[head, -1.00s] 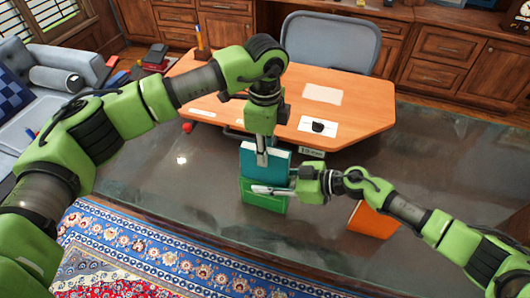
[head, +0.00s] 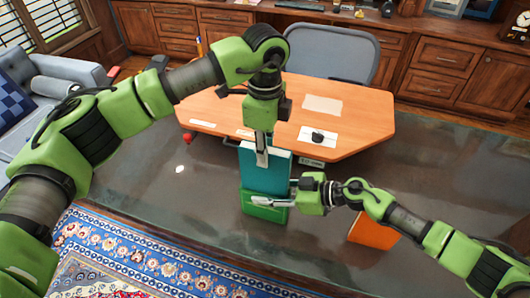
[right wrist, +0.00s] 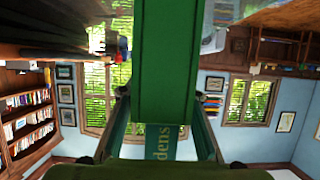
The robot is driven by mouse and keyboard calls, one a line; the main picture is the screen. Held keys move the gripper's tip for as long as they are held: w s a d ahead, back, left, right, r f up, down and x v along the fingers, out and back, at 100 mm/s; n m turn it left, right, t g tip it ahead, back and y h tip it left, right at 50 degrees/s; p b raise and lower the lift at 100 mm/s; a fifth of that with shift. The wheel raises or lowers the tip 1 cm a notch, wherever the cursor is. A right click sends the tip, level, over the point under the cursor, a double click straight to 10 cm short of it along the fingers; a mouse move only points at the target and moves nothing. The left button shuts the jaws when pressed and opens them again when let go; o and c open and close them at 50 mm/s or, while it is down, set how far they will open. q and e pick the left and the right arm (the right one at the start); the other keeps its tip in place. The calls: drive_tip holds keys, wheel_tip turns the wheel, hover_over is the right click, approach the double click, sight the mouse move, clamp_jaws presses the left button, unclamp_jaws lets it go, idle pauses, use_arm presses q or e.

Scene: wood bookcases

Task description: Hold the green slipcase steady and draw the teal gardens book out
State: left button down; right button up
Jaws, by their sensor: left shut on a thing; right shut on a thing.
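The teal gardens book (head: 267,178) stands upright, partly out of the top of the green slipcase (head: 264,213) on the dark glossy table. My left gripper (head: 262,158) points down from above and is shut on the book's upper part. My right gripper (head: 270,201) comes in from the right and is shut on the slipcase, its fingers across it near its upper end. In the right wrist view the green slipcase (right wrist: 165,60) lies between my two fingers, and the book's spine (right wrist: 163,143) shows the gold letters "dens". The book's lower part is hidden inside the slipcase.
An orange block-like thing (head: 373,230) stands right of the slipcase, partly behind my right arm. Behind is an orange-brown wooden desk (head: 365,115) with papers and a blue-grey chair (head: 330,50). Dark tabletop (head: 150,190) left of the slipcase is clear.

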use_arm(q)
drive_tip(key=shift+r, duration=1.6)
use_arm(e)
drive_tip(key=o, duration=1.3)
drive_tip(key=shift+c, duration=0.2)
